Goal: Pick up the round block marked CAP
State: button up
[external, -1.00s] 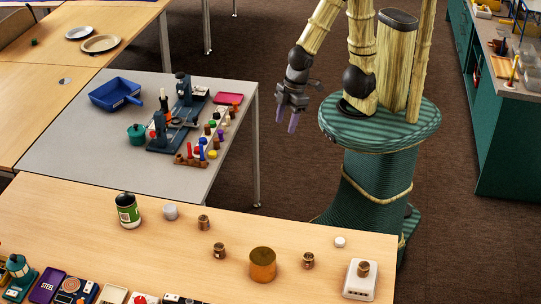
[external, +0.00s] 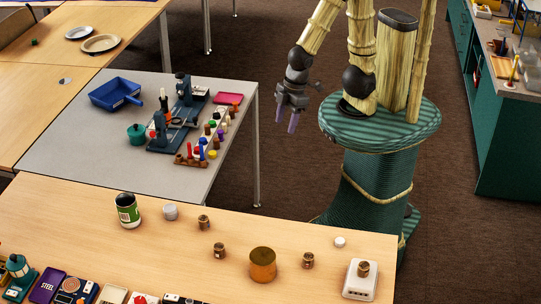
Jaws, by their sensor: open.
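My gripper (external: 285,120) hangs open and empty in the external view, fingers pointing down, over the floor beyond the near wooden table (external: 130,240). No CAP marking is legible at this size, so I cannot tell which round piece bears it. Round pieces on that table are a large orange-brown cylinder (external: 262,265), small brown cylinders (external: 219,251) (external: 204,222) (external: 308,260), a pale grey round piece (external: 170,212) and a small white disc (external: 340,242). Another small brown cylinder (external: 363,269) sits on a white box (external: 360,284). My gripper touches none of them.
A green can (external: 127,211) stands on the near table, with several boxes and gadgets along its front left. The grey table (external: 80,150) holds a blue dustpan (external: 115,93), a dark apparatus (external: 172,128) and several coloured pegs. Open floor lies around my base.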

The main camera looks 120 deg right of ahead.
jog(key=shift+o, duration=0.6)
jog(key=w+a+f+n+t+h+b, duration=0.15)
jog(key=w+f+n, duration=0.25)
jog(key=f+n, duration=0.5)
jog(key=w+a+f+n+g+h, duration=0.1)
jog(key=w+a+f+n+h, duration=0.25)
jog(key=f+n, duration=0.5)
jog(key=w+a+n+t, duration=0.2)
jog(key=w+n+t, duration=0.1)
jog(key=n, duration=0.1)
jog(key=w+a+n+t, duration=0.1)
jog(key=w+n+t, duration=0.2)
jog(key=n, duration=0.2)
jog(key=w+a+n+t+b, duration=0.1)
jog(key=w+a+n+t, duration=0.1)
jog(key=w+n+t, duration=0.1)
jog(key=shift+a+r+n+h, duration=0.2)
jog(key=shift+a+n+h, duration=0.2)
jog(key=shift+n, duration=0.45)
jog(key=shift+d, duration=0.1)
